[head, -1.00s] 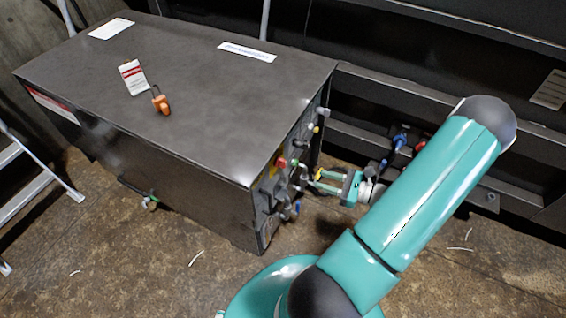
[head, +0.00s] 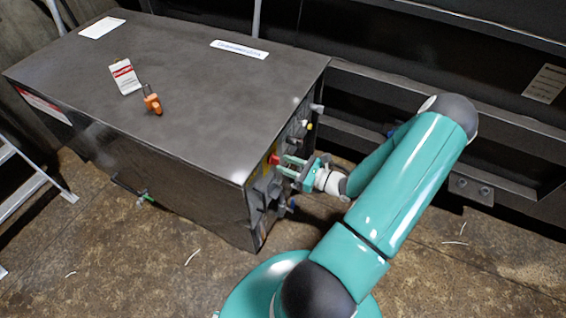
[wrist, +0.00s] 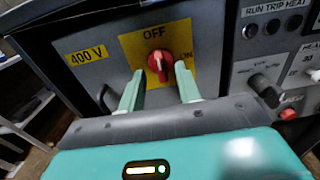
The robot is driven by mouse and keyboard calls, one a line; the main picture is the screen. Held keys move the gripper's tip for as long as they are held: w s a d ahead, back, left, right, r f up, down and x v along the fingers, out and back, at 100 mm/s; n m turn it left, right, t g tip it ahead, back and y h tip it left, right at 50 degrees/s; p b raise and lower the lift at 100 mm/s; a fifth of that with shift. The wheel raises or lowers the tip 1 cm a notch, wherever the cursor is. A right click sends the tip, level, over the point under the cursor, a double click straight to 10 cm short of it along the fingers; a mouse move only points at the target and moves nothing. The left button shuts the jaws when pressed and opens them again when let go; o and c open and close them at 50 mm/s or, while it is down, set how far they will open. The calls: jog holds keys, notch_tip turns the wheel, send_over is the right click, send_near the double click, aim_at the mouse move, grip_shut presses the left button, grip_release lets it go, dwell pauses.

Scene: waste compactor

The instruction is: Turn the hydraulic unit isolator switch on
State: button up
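The isolator switch (wrist: 160,62) is a red rotary knob on a yellow plate (wrist: 132,42) marked OFF above and ON to the right. Its white pointer line looks close to upright, toward OFF. In the head view the red knob (head: 274,159) shows on the end panel of the dark hydraulic unit (head: 190,90). My gripper (wrist: 158,80) is open, with one finger on each side of the knob in the wrist view. Whether the fingers touch the knob cannot be told. In the head view my gripper (head: 285,165) is at the panel's upper front part.
Other controls sit right of the switch, including a black knob (wrist: 264,86) and a small red button (wrist: 288,114). A 400 V label (wrist: 86,56) is to the left. An orange padlock (head: 152,104) and tag (head: 125,78) lie on the unit's top.

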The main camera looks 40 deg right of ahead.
jog(key=shift+x, duration=1)
grip_shut()
jog(key=shift+m, duration=0.3)
jog(key=m, duration=0.4)
jog(key=shift+d, duration=0.1)
jog(key=shift+d+f+m, duration=0.1)
jog(key=shift+m, duration=3.25)
jog(key=shift+d+f+m, duration=0.1)
jog(key=shift+m, duration=3.25)
